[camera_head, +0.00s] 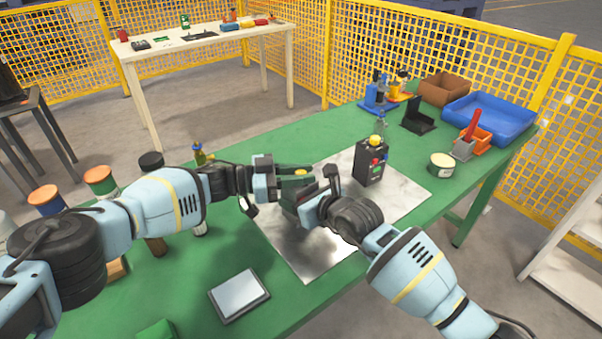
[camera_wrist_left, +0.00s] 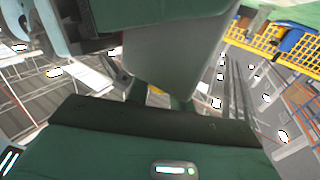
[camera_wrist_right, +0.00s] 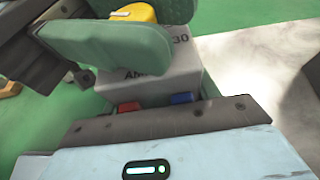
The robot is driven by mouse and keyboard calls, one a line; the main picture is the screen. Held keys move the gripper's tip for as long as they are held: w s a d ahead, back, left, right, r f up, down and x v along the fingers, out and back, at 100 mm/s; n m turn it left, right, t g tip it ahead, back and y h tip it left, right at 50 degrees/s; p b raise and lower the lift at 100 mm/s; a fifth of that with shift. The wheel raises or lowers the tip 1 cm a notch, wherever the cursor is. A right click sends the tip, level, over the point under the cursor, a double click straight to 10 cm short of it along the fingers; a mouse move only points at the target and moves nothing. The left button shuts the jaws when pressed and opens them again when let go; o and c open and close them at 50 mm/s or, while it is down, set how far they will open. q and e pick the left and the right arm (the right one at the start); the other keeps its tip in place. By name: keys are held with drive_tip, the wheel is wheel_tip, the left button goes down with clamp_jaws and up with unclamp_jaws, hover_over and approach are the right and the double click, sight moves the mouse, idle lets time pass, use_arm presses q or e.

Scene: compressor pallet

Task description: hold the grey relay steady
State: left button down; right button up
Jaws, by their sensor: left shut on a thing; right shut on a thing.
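The grey relay is a box with dark lettering, partly hidden behind green fingers in the right wrist view (camera_wrist_right: 175,80). Red and blue parts show at its lower side and a yellow part near its top. My right gripper (camera_wrist_right: 140,30) is shut on it. In the head view my left gripper (camera_head: 300,172) and right gripper (camera_head: 303,203) meet close together over the metal sheet (camera_head: 315,260), hiding most of the relay. My left gripper is shut, with a large grey body (camera_wrist_left: 175,60) in the left wrist view, apparently the relay; the exact contact is hidden.
A black box (camera_head: 371,162) with a yellow knob stands right of my grippers. A round tin (camera_head: 441,166), blue tray (camera_head: 490,118) and brown bin (camera_head: 444,88) are farther right. A grey flat device (camera_head: 239,295) lies in front. Spools (camera_head: 101,181) stand left. The sheet's front part is clear.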

use_arm(q)
drive_tip(key=c, duration=1.3)
unclamp_jaws()
drive_tip(key=shift+o, duration=0.2)
drive_tip(key=shift+a, duration=0.1)
drive_tip(key=s+a, duration=0.1)
drive_tip(key=a, duration=0.6)
drive_tip(key=shift+a, duration=0.15)
drive_tip(key=shift+o, duration=0.3)
